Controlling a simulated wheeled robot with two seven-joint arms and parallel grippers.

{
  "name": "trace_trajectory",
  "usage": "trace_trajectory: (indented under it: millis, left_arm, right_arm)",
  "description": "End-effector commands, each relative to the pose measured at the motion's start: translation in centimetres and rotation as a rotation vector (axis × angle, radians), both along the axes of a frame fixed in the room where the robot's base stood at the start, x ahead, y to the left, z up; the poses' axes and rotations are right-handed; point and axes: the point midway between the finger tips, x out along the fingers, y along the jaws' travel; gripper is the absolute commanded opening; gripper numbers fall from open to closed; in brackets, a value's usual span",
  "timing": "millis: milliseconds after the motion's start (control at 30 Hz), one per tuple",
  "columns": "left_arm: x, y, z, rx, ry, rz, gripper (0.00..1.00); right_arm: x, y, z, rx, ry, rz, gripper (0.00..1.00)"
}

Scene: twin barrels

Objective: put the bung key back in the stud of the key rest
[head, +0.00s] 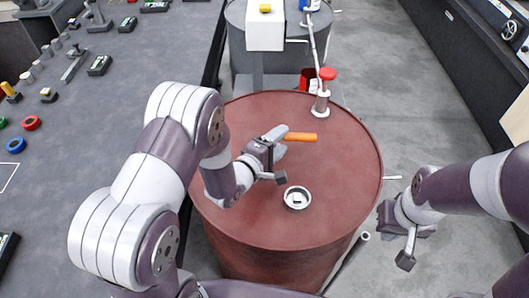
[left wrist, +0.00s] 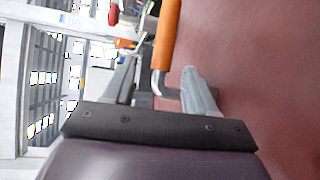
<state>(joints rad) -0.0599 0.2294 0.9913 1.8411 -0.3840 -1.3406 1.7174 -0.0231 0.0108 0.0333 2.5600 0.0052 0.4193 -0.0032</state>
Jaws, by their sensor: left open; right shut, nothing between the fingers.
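The bung key has an orange handle (head: 300,137) and a bent metal shank. My left gripper (head: 281,155) is over the dark red barrel top, with its fingers apart. In the left wrist view the key's shank (left wrist: 160,86) lies between the open fingers, and the orange handle (left wrist: 166,35) reaches out past them. I cannot tell whether either finger touches it. I cannot make out the key rest or its stud; the gripper covers the area around the shank. My right gripper (head: 406,258) is shut and empty, off the right side of the barrel.
A silver ring fitting (head: 297,206) sits on the near part of the red barrel top (head: 335,185). A red-capped pump (head: 322,100) stands at its back edge. A second, grey barrel (head: 280,62) is behind. A grey bench (head: 85,120) with small items lies left.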

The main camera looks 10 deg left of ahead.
Motion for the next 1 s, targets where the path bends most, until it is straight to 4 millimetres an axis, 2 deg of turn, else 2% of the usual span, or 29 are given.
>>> trace_trajectory:
  millis: [300,433,600,1000]
  left_arm:
    - [-6.5,3.1,1.1,-0.002,-0.001,0.004,0.57]
    - [-8.0,3.9,1.4,-0.001,-0.001,0.003,0.57]
    - [-8.7,4.0,1.6,-0.001,-0.003,0.000,0.57]
    - [-8.6,4.0,1.6,-0.001,-0.003,0.000,0.57]
  right_arm:
    - [0.0,0.0,-0.4,0.000,0.000,0.000,0.00]
    - [0.0,0.0,-0.5,0.000,0.000,0.000,0.00]
    - [0.0,0.0,-0.5,0.000,0.000,0.000,0.00]
    - [0.0,0.0,-0.5,0.000,0.000,0.000,0.00]
